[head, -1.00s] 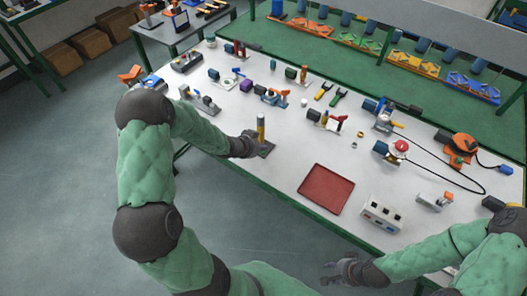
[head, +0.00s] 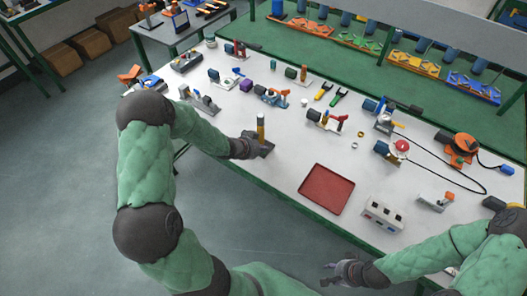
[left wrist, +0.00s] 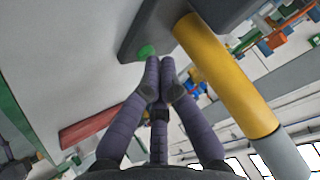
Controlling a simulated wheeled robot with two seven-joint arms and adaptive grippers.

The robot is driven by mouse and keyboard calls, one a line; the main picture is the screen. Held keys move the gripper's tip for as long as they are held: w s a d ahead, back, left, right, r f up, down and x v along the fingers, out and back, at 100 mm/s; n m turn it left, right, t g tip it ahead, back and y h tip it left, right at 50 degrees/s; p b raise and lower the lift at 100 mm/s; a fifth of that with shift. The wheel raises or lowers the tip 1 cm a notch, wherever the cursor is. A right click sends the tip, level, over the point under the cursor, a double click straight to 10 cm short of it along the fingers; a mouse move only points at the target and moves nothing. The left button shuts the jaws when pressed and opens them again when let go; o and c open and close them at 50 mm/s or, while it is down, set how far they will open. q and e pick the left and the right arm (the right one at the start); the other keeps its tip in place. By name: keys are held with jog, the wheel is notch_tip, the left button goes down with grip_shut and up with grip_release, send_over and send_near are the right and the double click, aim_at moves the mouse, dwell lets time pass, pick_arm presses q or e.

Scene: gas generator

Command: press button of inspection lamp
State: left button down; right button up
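The inspection lamp (head: 261,129) stands upright on a dark base near the table's front edge. In the left wrist view its yellow and grey body (left wrist: 225,75) slants across the right, and its green round button (left wrist: 146,51) sits on the dark base. My left gripper (left wrist: 160,64) is shut and empty, its fingertips together right by the button's lower edge; I cannot tell whether they touch it. In the head view my left gripper (head: 250,144) is beside the lamp's base. My right gripper (head: 327,274) is open and empty in front of the table, away from the lamp.
A red tray (head: 327,189) lies right of the lamp, and a white socket box (head: 383,213) stands further right. Several tools and devices cover the back of the white table (head: 285,180). An orange cable reel (head: 461,149) is at the right.

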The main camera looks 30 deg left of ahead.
aim_at(262, 136)
pick_arm(q)
jog(key=shift+r, duration=0.1)
jog(key=shift+r+p, duration=0.75)
jog(key=shift+p, duration=0.15)
notch_tip(262, 136, up, 6)
jog(key=p, duration=0.5)
dwell(1.0)
